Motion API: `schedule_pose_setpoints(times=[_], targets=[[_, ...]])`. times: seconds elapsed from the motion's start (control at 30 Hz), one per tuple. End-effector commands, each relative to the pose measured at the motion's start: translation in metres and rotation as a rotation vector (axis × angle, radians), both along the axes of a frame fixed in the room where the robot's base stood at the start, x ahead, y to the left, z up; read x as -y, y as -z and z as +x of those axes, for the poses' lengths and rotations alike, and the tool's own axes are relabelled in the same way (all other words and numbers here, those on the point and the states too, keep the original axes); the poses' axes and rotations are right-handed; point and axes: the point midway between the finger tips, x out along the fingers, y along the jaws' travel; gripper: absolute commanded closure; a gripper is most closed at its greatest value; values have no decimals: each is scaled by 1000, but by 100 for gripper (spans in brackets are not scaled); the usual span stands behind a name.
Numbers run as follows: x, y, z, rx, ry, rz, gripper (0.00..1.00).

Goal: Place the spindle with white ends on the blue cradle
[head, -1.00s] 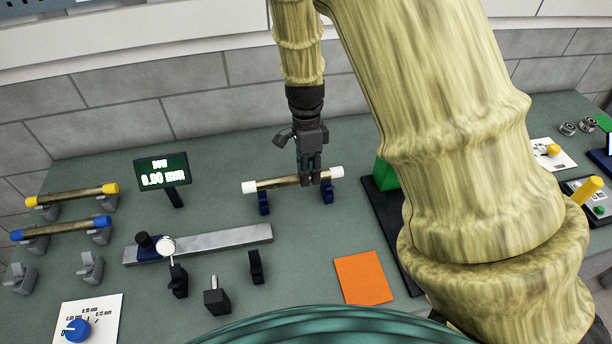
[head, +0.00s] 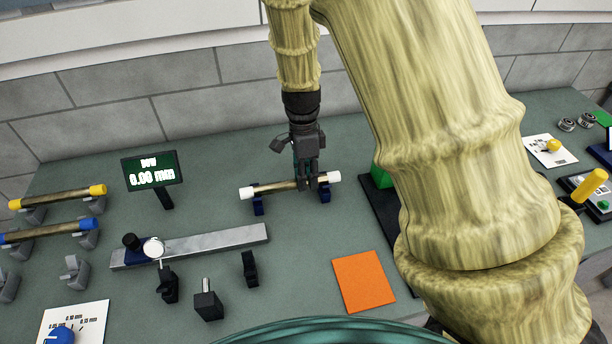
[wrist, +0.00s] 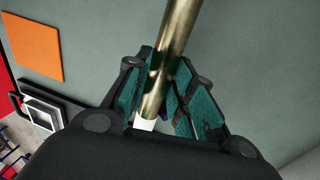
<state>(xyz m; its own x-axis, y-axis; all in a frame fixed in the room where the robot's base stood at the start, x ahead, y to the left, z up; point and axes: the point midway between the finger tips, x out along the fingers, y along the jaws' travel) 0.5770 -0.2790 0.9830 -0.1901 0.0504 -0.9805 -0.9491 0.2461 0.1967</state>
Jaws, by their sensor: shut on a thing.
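The spindle with white ends (head: 280,187) is a brassy rod with a white cap at each end, lying roughly level at the back middle of the table in the head view. The blue cradle shows as two dark blue supports (head: 258,206) under it, one near each end. My gripper (head: 306,185) is shut on the spindle, right of its middle, beside the right support. In the wrist view the rod (wrist: 172,50) passes between the teal finger pads. Whether the spindle rests fully in the cradle or just above it, I cannot tell.
Spindles with yellow ends (head: 60,196) and blue ends (head: 45,232) lie on grey stands at the left. A display (head: 153,172) reads 0.00 mm. A metal rail (head: 205,243) with a dial gauge stands in front. An orange square (head: 363,281) lies at front right.

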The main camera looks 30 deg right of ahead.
Motion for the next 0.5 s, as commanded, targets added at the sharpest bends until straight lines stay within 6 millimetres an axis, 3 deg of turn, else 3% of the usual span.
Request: schedule_pose_setpoints(times=[0.03, 0.13, 0.5], targets=[[0, 0, 0, 0, 0, 0, 70], [0, 0, 0, 0, 0, 0, 54], [0, -2, 0, 0, 0, 0, 54]])
